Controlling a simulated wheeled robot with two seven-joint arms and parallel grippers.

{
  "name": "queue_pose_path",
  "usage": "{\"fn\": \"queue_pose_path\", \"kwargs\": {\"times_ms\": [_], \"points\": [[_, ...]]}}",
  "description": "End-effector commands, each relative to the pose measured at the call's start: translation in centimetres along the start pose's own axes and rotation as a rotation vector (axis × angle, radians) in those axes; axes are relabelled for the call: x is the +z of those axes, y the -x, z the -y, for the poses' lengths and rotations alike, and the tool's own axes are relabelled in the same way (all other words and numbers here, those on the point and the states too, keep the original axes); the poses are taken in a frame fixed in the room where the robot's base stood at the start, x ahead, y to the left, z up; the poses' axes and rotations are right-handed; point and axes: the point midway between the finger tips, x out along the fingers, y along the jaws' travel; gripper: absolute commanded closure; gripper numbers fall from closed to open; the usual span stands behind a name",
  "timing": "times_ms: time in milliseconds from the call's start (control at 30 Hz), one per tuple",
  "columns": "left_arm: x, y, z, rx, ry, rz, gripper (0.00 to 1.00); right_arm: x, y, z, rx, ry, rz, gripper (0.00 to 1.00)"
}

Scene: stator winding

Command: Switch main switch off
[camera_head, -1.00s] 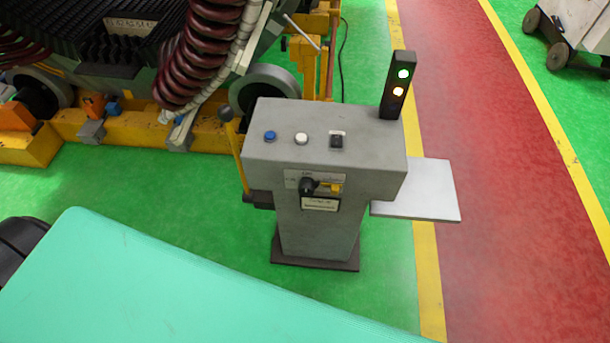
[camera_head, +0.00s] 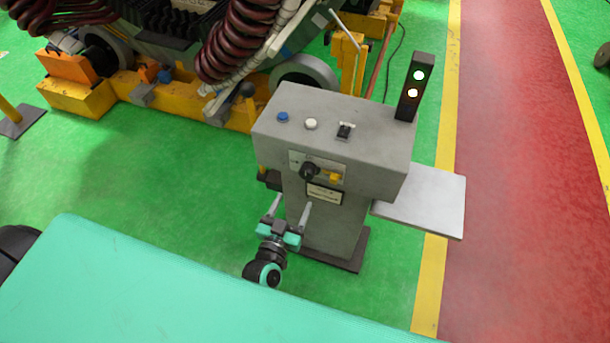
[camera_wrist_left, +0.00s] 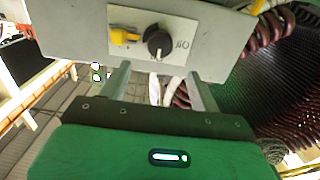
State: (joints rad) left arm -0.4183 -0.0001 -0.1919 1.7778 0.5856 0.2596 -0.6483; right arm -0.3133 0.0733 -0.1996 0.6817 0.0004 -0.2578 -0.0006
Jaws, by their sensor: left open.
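The main switch is a black rotary knob (camera_head: 309,172) on a pale plate on the front of the grey control box (camera_head: 390,170). A yellow part (camera_head: 335,177) sits beside it. In the left wrist view the knob (camera_wrist_left: 158,42) is above the fingers, with the yellow part (camera_wrist_left: 122,36) to its left and an "OFF" label to its right. A light mark on the knob appears to point downward there. My left gripper (camera_head: 290,208) is open and empty, below and in front of the knob, apart from it. My right gripper is not in view.
The box top has a blue button (camera_head: 283,117), a white button (camera_head: 311,124) and a black switch (camera_head: 345,131). A grey side shelf (camera_head: 430,200) juts out right. Yellow-framed machinery stands behind.

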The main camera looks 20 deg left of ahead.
Motion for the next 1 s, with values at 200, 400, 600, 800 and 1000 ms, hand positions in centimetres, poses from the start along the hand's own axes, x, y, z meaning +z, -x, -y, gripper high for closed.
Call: {"fn": "queue_pose_path", "kwargs": {"times_ms": [200,400,600,800,1000], "points": [[-0.1,-4.2,-0.1,0.001,0.0,-0.001,0.37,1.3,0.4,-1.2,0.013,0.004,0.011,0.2],[-0.1,-7.5,-0.1,0.001,-0.001,0.0,0.37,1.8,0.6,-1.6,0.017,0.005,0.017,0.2],[0.0,-9.6,-0.1,0.001,0.0,0.002,0.37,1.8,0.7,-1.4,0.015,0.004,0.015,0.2],[0.1,-10.2,-0.1,0.001,0.0,0.002,0.37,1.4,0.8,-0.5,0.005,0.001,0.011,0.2],[0.1,-10.2,-0.1,0.001,0.0,0.002,0.37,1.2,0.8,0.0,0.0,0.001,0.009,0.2]]}}
